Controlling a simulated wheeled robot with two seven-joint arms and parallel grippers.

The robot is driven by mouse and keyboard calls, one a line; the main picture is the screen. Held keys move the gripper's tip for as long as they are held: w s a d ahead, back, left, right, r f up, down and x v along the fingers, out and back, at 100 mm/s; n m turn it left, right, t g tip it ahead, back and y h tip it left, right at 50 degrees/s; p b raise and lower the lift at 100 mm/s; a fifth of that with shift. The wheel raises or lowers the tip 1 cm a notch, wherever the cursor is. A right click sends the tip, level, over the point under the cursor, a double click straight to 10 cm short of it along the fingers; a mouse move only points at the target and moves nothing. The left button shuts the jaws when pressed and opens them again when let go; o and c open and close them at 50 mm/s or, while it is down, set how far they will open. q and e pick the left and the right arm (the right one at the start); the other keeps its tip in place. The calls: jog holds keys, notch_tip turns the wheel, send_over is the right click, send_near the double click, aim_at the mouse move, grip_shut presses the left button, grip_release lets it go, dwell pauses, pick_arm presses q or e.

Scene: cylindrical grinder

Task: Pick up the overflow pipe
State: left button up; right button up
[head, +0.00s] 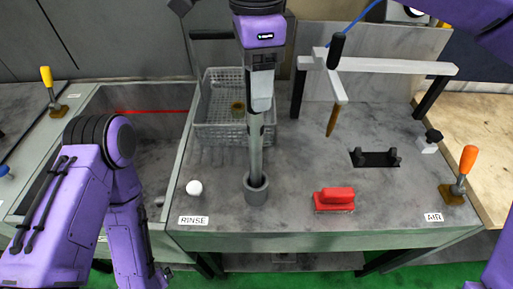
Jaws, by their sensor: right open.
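The overflow pipe (255,163) looks like a slim grey upright tube. Its foot is in a short, wider grey collar (256,189) on the grey worktop, near the front middle. My right gripper (261,108) comes down from the top edge, pointing downward at the upper part of the pipe. Its jaws are open, and they line up with the pipe in this view. I cannot tell whether they touch it, and the pipe's top is hidden behind the gripper. My left arm (70,215) is at the left; its gripper is not in view.
A wire basket (217,135) stands behind the pipe. A white ball (194,188) lies to the left, a red-handled block (334,200) to the right. A sink lies left.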

jog(key=shift+w+f, duration=0.15)
jog(key=shift+f, duration=0.65)
jog(key=shift+s+r, duration=0.2)
jog(key=shift+s, duration=0.25)
jog(key=shift+c, duration=0.3)
jog(key=c, duration=0.5)
jog(key=shift+w, duration=0.1)
grip_shut()
jog(key=shift+w+f, duration=0.1)
